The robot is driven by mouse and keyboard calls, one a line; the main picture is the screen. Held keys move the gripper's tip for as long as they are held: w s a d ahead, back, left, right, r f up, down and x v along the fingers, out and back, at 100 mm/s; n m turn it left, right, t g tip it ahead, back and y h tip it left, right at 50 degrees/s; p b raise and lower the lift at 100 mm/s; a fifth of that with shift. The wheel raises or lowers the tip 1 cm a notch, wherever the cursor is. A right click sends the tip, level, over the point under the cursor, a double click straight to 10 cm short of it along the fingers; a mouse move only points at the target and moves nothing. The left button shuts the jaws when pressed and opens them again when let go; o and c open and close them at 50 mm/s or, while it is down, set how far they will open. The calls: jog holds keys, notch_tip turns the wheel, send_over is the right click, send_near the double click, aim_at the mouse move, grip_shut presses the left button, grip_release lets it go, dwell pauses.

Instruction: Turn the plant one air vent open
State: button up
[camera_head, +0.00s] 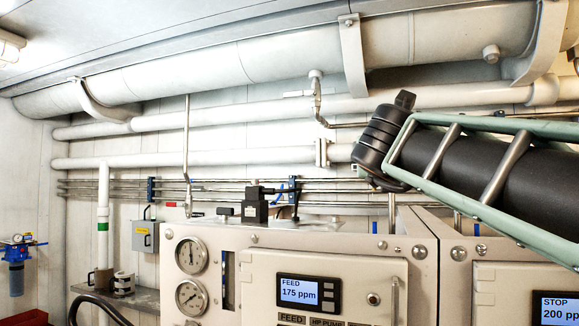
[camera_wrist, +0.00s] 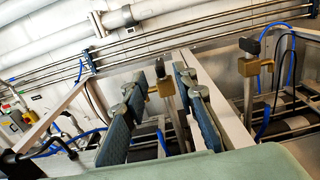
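My gripper (camera_wrist: 174,84) is open in the wrist view, with its two dark blue-grey finger pads apart. A small brass valve (camera_wrist: 167,88) with a dark upright handle (camera_wrist: 160,68) shows in the gap between the fingertips, apparently beyond them. It looks like the air vent, but no label is readable. I cannot tell whether a finger touches it. In the head view, the plant one cabinet (camera_head: 350,268) has a lit display (camera_head: 300,291) reading FEED 175 ppm. The brass valve cannot be made out there.
A similar brass valve (camera_wrist: 266,67) stands to the right, beyond a pale cabinet edge (camera_wrist: 222,115). Blue hoses (camera_wrist: 266,118) and thin rails (camera_wrist: 190,37) lie around. In the head view, a second cabinet's display (camera_head: 556,308) reads STOP. Large pipes (camera_head: 290,55) run overhead.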

jog(key=shift+x, duration=1.9)
jog(key=shift+c, duration=0.4)
grip_shut()
